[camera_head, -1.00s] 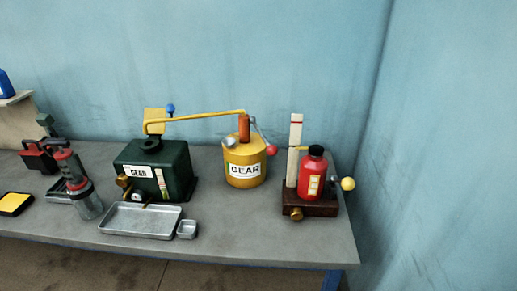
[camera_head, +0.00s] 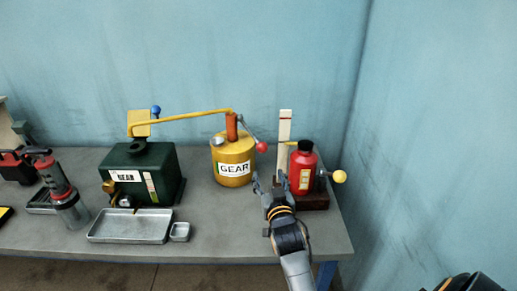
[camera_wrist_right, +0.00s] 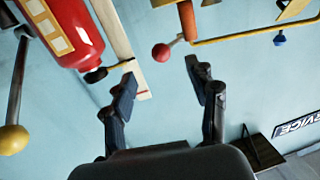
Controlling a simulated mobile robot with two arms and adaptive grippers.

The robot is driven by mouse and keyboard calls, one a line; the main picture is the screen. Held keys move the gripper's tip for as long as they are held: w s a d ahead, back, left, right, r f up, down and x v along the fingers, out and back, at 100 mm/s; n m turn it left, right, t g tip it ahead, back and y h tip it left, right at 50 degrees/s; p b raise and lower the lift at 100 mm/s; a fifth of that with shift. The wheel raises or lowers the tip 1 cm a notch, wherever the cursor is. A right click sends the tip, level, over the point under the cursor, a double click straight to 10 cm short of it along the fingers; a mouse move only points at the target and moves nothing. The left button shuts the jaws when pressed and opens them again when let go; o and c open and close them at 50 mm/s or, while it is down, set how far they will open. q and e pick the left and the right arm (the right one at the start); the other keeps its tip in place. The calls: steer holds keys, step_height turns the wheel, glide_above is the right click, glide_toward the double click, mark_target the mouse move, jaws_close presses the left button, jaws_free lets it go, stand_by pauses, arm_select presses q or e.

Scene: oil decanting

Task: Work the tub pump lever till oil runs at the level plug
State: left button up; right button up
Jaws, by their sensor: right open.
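The yellow tub pump (camera_head: 233,150), labelled GEAR, stands on the bench. Its lever ends in a red ball knob (camera_head: 262,147), which also shows in the right wrist view (camera_wrist_right: 161,53). A yellow pipe (camera_head: 180,116) runs from its orange column to the dark green gear housing (camera_head: 160,160). A brass plug (camera_head: 109,187) shows low on the housing's front; no oil can be seen there. My right gripper (camera_head: 268,180) is open and empty, in front of and below the red knob. In the right wrist view (camera_wrist_right: 160,82) the knob lies beyond the fingertips, not between them. My left gripper is out of view.
A metal tray (camera_head: 130,226) and small cup (camera_head: 180,232) lie before the housing. The bench front (camera_head: 220,235) is clear.

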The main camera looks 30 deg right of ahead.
mark_target(263, 151)
steer(key=shift+h, duration=0.3)
steer(key=x, duration=0.4)
steer(key=r+p+x, duration=0.1)
steer(key=x, duration=0.3)
steer(key=p+x, duration=0.1)
steer(key=x, duration=0.3)
steer(key=shift+w+d+r, duration=0.15)
steer(key=shift+w+r, duration=0.05)
steer(key=shift+w, duration=0.15)
steer(key=shift+w+d+f, duration=0.1)
steer(key=shift+w+d, duration=0.2)
steer(key=shift+w, duration=0.3)
jaws_close()
